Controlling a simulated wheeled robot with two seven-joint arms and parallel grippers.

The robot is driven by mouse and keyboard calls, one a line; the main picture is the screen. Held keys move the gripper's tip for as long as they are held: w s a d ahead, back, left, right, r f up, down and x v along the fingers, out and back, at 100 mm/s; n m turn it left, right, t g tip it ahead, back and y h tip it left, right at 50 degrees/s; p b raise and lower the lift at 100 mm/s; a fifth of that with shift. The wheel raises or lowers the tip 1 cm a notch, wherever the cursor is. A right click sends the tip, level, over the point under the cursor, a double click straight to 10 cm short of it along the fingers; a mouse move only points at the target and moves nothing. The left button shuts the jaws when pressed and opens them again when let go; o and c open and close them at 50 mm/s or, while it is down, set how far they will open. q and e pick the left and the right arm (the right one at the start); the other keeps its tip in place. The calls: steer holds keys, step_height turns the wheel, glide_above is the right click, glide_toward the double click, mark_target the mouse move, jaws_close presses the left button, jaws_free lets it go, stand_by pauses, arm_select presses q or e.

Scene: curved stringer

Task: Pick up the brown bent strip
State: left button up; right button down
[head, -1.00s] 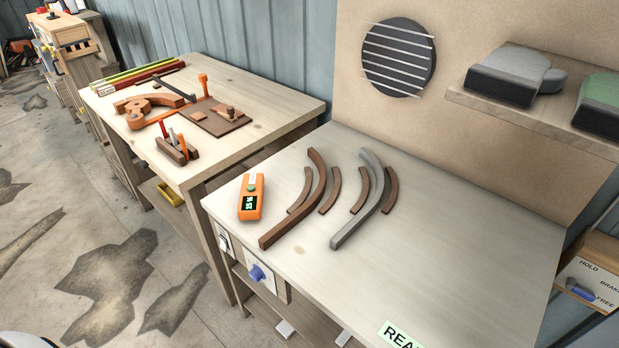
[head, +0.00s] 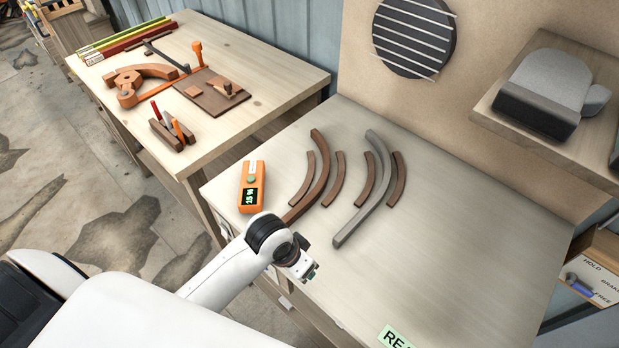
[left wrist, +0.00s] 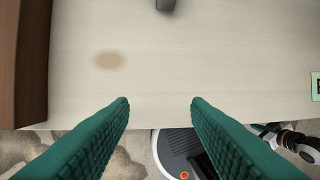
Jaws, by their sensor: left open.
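The long brown bent strip (head: 324,165) lies on the pale bench in the head view, between two short brown curved pieces. Its near end is partly hidden behind my left arm. My left gripper (head: 309,274) is above the bench near its front edge, nearer the front than the strip and to the right of its near end. In the left wrist view my left gripper (left wrist: 158,100) is open, with nothing between its green fingers. A brown strip (left wrist: 33,60) runs along the left edge there, apart from the fingers. My right gripper is not seen.
A grey bent strip (head: 387,172) with short brown pieces beside it lies to the right. An orange meter (head: 252,187) stands left of the brown strip. The right part of the bench (head: 470,240) is clear. A shelf (head: 540,135) juts out at the upper right.

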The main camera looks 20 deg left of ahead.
arm_select(q)
steer(key=shift+m+g+y, duration=0.4)
steer(key=shift+m+g, duration=0.1)
steer(key=shift+g, duration=0.1)
steer(key=w+r, duration=0.1)
steer(key=w, duration=0.1)
steer(key=w+a+r, duration=0.1)
steer(key=w, duration=0.2)
steer(key=w+r, duration=0.1)
steer(key=w, duration=0.1)
steer(key=shift+w+a+r, duration=0.4)
steer(key=w+a+r+g+y, duration=0.1)
steer(key=w+a+r, duration=0.4)
steer(key=w+a, duration=0.1)
steer(key=n+p, duration=0.1)
steer(key=p, duration=0.1)
glide_above(294, 211)
step_height(294, 211, down, 6)
steer(key=shift+w+d+f, duration=0.1)
steer(key=shift+w, duration=0.05)
step_height(294, 211, down, 5)
steer(key=shift+f+p, duration=0.1)
steer(key=shift+p, duration=0.25)
jaws_close()
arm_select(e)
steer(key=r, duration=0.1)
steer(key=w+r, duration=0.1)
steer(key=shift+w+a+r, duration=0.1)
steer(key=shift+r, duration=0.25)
